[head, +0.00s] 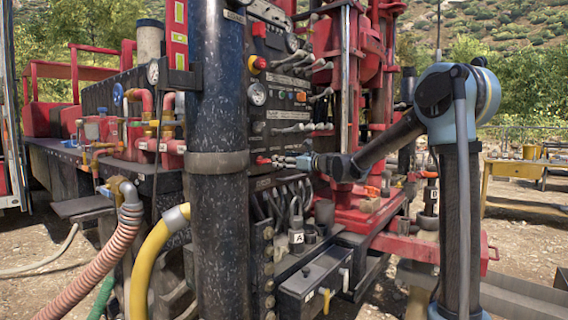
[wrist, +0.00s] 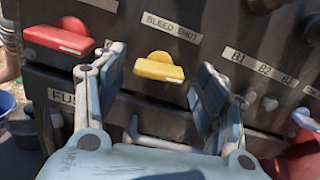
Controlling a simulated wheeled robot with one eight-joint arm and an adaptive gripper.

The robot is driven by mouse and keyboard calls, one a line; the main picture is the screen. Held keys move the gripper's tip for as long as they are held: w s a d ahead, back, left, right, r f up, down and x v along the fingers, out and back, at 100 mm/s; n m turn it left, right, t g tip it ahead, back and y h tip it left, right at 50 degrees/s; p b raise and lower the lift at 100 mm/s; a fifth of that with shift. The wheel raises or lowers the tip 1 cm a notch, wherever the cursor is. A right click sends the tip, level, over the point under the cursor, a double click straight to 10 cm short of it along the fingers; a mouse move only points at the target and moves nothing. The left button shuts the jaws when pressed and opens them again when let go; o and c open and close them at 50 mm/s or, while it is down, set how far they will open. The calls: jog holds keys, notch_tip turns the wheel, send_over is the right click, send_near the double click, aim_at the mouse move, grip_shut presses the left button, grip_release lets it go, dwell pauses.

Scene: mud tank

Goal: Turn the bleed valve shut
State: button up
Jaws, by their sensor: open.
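The bleed valve (wrist: 158,68) shows in the wrist view as a yellow handle on a dark panel, its bar lying nearly level. A white label reading "BLEED SHUT" (wrist: 172,27) is just above it. My gripper (wrist: 163,58) is open, with one finger to the left of the yellow handle and one to the right; neither appears to touch it. In the head view my gripper (head: 303,162) reaches left to the control panel beside the dark column. I cannot make out the bleed valve there.
A red handle (wrist: 60,38) sits close left of my left finger. Labels B1, B2 and B3 (wrist: 262,70) with small knobs lie to the right. In the head view, lever rows (head: 300,90) and hoses (head: 290,205) crowd above and below my gripper.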

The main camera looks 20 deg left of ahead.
jog(key=shift+w+a, duration=0.15)
jog(key=shift+a, duration=0.15)
jog(key=shift+c, duration=0.6)
jog(key=c, duration=0.9)
jog(key=shift+c, duration=0.2)
